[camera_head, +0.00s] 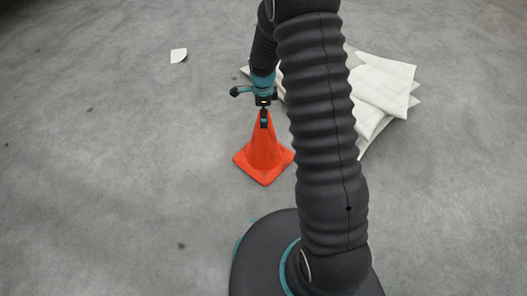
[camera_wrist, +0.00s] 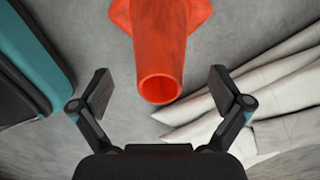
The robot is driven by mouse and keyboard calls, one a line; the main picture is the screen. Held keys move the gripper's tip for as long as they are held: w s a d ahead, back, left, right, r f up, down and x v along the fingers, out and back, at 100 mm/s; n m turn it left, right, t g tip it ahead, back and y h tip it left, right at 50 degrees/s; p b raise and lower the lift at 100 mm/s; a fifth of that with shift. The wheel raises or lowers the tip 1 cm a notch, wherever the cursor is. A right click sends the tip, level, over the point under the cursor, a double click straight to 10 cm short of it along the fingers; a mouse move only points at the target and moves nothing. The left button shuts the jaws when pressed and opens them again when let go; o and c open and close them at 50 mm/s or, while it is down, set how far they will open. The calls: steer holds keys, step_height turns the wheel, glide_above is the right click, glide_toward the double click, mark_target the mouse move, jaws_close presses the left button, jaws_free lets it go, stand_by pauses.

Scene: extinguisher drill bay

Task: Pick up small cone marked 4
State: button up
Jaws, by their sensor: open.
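A small orange cone (camera_head: 264,157) stands upright on the grey floor in the head view, left of my arm. In the wrist view the cone (camera_wrist: 159,45) points its open round top toward my gripper, between and just beyond the fingers. No number shows on the sides in view. My gripper (camera_wrist: 160,95) is open and empty, with one finger on each side of the cone's top. In the head view my gripper (camera_head: 264,117) is at the cone's tip; whether it touches is hard to tell there.
A pile of white folded sheets (camera_head: 385,88) lies behind and right of the cone, partly hidden by my arm. It also shows in the wrist view (camera_wrist: 285,80). The floor at left is clear.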

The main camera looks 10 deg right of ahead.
mark_target(264, 138)
steer(key=shift+d+f+b, duration=0.2)
steer(key=shift+f+b, duration=0.1)
steer(key=shift+f, duration=2.55)
steer(key=shift+r, duration=0.1)
steer(key=c, duration=1.8)
